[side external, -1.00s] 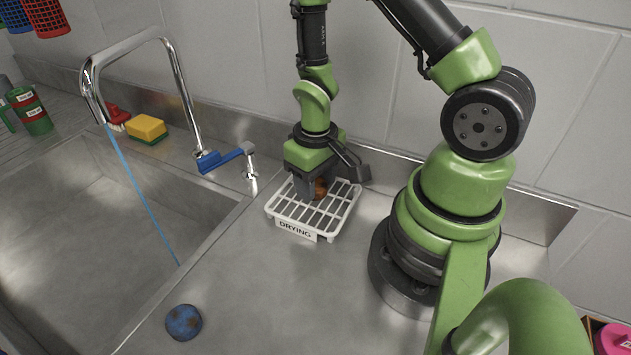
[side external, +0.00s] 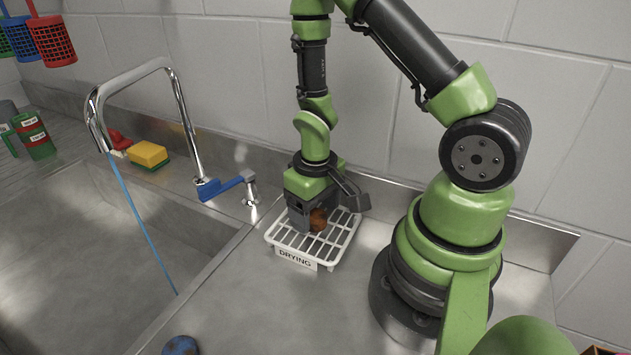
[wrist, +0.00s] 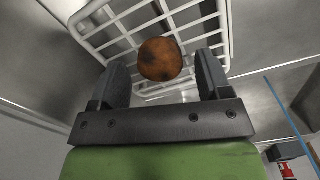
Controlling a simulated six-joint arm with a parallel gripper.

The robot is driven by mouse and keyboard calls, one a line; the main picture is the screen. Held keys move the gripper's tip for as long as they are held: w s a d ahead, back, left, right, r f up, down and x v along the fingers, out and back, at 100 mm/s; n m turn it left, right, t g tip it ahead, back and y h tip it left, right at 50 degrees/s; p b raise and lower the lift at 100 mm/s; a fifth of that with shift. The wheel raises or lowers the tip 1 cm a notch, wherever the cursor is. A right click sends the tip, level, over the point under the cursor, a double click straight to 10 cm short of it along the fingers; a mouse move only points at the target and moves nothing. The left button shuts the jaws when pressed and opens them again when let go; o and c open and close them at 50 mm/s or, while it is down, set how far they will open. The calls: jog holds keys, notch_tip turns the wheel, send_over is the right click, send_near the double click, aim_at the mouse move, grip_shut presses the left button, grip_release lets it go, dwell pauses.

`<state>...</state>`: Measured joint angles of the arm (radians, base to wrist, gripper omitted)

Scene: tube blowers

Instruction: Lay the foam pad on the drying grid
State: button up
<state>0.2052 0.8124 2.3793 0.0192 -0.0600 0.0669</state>
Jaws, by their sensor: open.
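A round orange-brown pad with dark patches, which looks like the foam pad (side external: 318,220), is at the white drying grid (side external: 339,244) marked DRYING. In the wrist view the pad (wrist: 160,60) lies over the grid's bars (wrist: 98,22), between my two fingers with a gap on each side. My gripper (side external: 309,226) points down over the grid and is open; its fingertips (wrist: 163,75) also show in the wrist view. In the side view a finger hides part of the pad.
A round blue pad with brown spots (side external: 180,346) lies on the counter at the bottom edge. The sink with its tap (side external: 181,100) is at left. A yellow-green sponge (side external: 149,154) sits behind the sink. The wall is close behind the grid.

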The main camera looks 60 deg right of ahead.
notch_tip(320, 180, up, 11)
notch_tip(320, 180, up, 11)
jog(key=t, duration=0.4)
send_over(315, 215)
jog(key=s+a, duration=0.2)
jog(key=a, duration=0.2)
jog(key=s+a+r+m+t+y, duration=0.1)
jog(key=s+a+r+t+y, duration=0.1)
jog(key=s+r, duration=0.3)
jog(key=shift+a+t, duration=0.6)
jog(key=shift+a, duration=0.05)
